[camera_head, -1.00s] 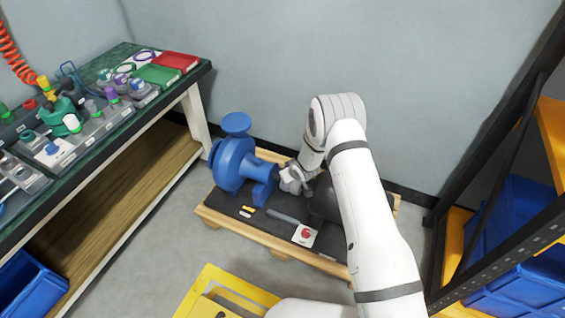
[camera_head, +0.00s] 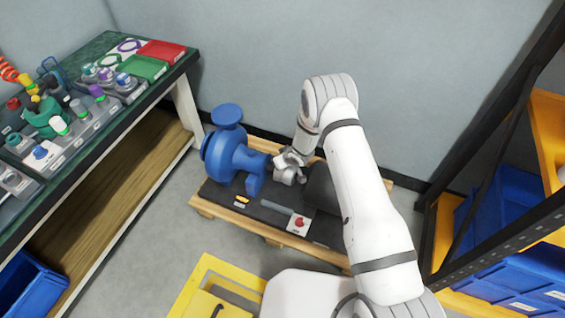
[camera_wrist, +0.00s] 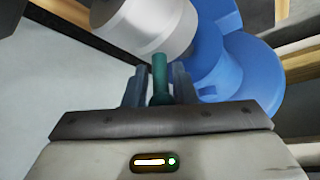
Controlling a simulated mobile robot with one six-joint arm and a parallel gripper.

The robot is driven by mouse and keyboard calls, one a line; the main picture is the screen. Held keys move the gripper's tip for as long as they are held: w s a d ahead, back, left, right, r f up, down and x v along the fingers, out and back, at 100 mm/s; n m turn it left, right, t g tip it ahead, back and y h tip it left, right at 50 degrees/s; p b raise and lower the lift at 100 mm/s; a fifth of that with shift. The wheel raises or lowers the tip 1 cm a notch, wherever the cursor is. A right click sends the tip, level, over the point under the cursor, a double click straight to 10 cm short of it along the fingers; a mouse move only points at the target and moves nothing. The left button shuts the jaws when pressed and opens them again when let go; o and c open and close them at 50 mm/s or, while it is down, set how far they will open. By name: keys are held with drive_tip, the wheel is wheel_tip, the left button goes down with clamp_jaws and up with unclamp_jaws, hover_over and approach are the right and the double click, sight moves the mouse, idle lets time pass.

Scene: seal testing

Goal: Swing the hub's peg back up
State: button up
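The hub (camera_wrist: 150,25) is a silver-grey cylinder beside the blue pump body (camera_head: 228,157). In the wrist view the blue body (camera_wrist: 225,60) is at the right. The peg (camera_wrist: 158,76) is a short teal rod sticking out below the hub. My gripper (camera_wrist: 159,85) has one finger on each side of the peg, close against it, and looks shut on it. In the head view my gripper (camera_head: 284,163) is at the hub, between the blue body and a dark motor (camera_head: 320,188); the peg cannot be made out there.
The pump stands on a low wooden pallet (camera_head: 262,232) with a dark top. A white plate with a red button (camera_head: 299,223) lies in front. A workbench (camera_head: 100,150) with small parts is at the left, a rack with blue bins (camera_head: 515,225) at the right.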

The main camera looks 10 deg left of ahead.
sight(288, 172)
drive_tip(key=shift+o, duration=1.4)
drive_tip(key=shift+w+a+r, duration=0.2)
drive_tip(key=shift+w+r, duration=0.05)
drive_tip(key=shift+w, duration=0.1)
drive_tip(key=shift+s+f, duration=0.15)
drive_tip(key=p+v, duration=0.1)
drive_tip(key=v, duration=0.7)
drive_tip(key=shift+p, duration=0.3)
